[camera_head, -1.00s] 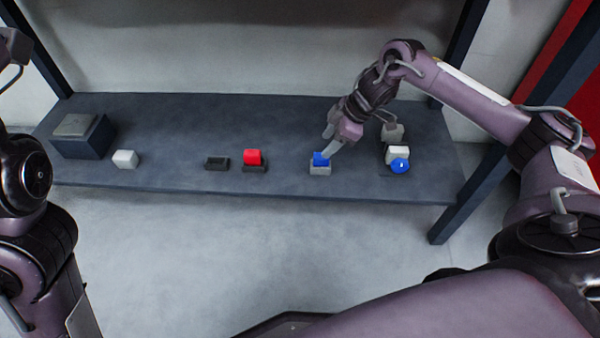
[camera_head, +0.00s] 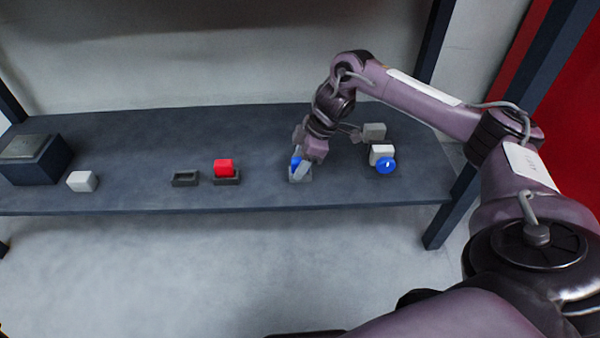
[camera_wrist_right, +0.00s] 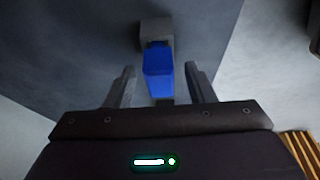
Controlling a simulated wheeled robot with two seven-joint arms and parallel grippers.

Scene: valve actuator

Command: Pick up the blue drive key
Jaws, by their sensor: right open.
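The blue drive key (camera_head: 295,163) stands in a small grey holder (camera_head: 300,178) near the front edge of the shelf, partly hidden by my right gripper (camera_head: 300,162). In the right wrist view, the blue key (camera_wrist_right: 158,73) lies between the two separated fingers of the right gripper (camera_wrist_right: 159,70), with a visible gap on each side. The grey holder (camera_wrist_right: 156,30) shows beyond the key there. The right gripper is open and holds nothing. My left gripper is out of view.
A red block (camera_head: 223,167) sits in a dark holder, beside an empty dark holder (camera_head: 185,179). A white block (camera_head: 82,181) and a dark box (camera_head: 35,160) are at the left. A white block with a blue round part (camera_head: 386,166) and a grey block (camera_head: 374,131) stand right of the gripper.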

